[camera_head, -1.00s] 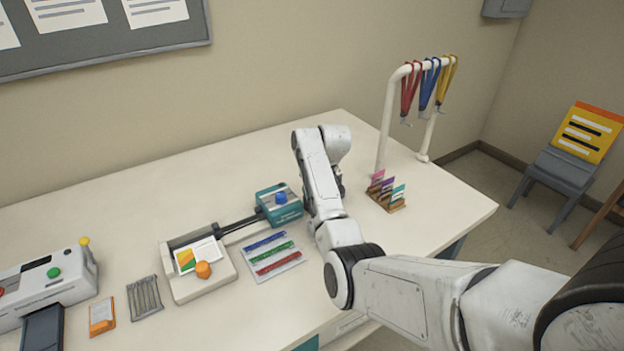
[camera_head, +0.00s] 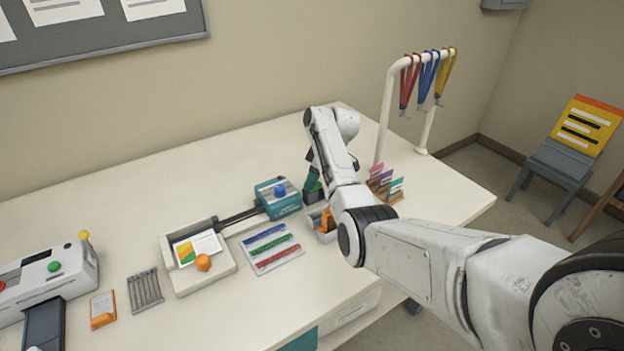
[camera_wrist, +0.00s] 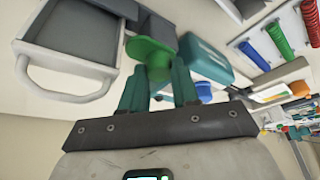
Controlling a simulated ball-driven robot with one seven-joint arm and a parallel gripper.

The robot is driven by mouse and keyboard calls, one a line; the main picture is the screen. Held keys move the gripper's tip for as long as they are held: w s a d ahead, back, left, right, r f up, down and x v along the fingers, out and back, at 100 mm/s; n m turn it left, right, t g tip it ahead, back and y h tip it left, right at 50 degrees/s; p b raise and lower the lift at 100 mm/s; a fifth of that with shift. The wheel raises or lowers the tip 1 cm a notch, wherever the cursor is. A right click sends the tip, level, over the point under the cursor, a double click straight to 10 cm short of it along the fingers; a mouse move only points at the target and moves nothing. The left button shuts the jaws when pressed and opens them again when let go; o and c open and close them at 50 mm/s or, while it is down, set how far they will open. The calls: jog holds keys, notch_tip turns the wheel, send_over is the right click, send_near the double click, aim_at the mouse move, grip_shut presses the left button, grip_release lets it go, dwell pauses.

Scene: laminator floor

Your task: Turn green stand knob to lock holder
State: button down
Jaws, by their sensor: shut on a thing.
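The green knob (camera_wrist: 150,48) shows at the top middle of the wrist view, with a wide rounded head and a narrower part between my fingers. My gripper (camera_wrist: 159,76) has its teal fingers on either side of this narrower part and is shut on the knob. A grey box-like piece with a pale frame and looped handle (camera_wrist: 62,82) lies to the left of the knob; whether it is the holder I cannot tell. In the head view, my arm covers most of the gripper and stand; a dark green part (camera_head: 313,188) shows beside the arm.
A teal box (camera_head: 278,199) with a blue button stands left of my arm. A tray of coloured strips (camera_head: 272,249) lies in front of it. A card rack (camera_head: 383,186) and a white lanyard stand (camera_head: 384,110) are to the right. The table's back left is clear.

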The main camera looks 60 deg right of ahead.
dwell(0.4)
jog(key=c, duration=0.8)
grip_release()
jog(key=shift+c, duration=0.2)
jog(key=b+v, duration=0.1)
jog(key=v, duration=0.9)
jog(key=shift+s+r, duration=0.2)
jog(key=shift+r, duration=0.15)
